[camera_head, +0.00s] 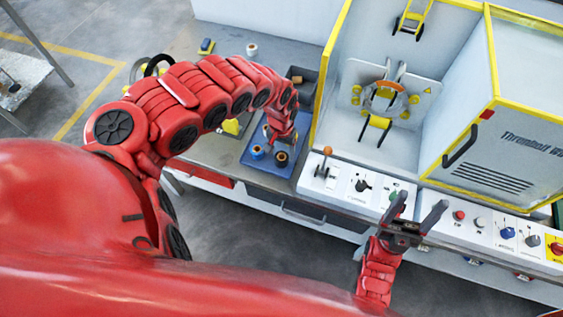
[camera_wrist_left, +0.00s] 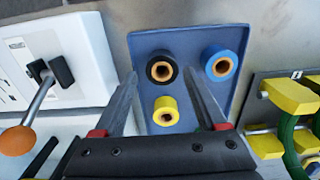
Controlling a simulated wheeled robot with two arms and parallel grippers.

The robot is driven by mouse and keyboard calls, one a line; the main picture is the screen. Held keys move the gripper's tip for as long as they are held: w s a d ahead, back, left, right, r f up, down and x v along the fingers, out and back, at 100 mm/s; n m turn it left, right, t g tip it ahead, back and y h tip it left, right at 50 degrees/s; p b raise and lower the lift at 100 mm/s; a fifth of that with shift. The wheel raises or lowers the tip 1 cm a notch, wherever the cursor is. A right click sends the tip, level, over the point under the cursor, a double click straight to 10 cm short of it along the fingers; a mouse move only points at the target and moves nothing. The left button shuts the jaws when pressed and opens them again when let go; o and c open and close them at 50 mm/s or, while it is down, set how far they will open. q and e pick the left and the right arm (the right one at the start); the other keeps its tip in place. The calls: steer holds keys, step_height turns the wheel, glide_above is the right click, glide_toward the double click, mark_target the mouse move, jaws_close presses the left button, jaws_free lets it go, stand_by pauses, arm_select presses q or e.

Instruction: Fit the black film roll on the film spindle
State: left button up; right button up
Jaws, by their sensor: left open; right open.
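The black film roll (camera_head: 282,158) stands on a blue tray (camera_head: 250,164) on the workbench. The wrist view shows it (camera_wrist_left: 152,66) upright with an orange core, beside a blue roll (camera_wrist_left: 220,64) and a yellow roll (camera_wrist_left: 165,111). My left gripper (camera_head: 283,136) is open above the tray. In the left wrist view its fingers (camera_wrist_left: 160,74) flank the black roll in the picture, with no visible contact. My right gripper (camera_head: 420,203) is open and empty in front of the control panel. A ring assembly (camera_head: 385,98) is inside the machine; I cannot tell which part is the film spindle.
A control panel (camera_head: 345,180) with a lever and knobs borders the tray. The machine's yellow-edged housing (camera_head: 500,150) stands at right. A dark bin (camera_head: 302,78) and a small white roll (camera_head: 252,50) are at the back of the bench.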

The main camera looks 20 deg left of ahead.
mark_target(282, 156)
arm_select(q)
steer(key=f, duration=0.4)
steer(key=shift+w+f, duration=0.15)
steer(key=shift+w, duration=0.25)
steer(key=shift+a+f, duration=0.1)
steer(key=shift+f, duration=0.35)
steer(key=shift+c, duration=0.3)
steer(key=c, duration=1)
steer(key=shift+w, duration=0.1)
steer(key=shift+c, duration=0.2)
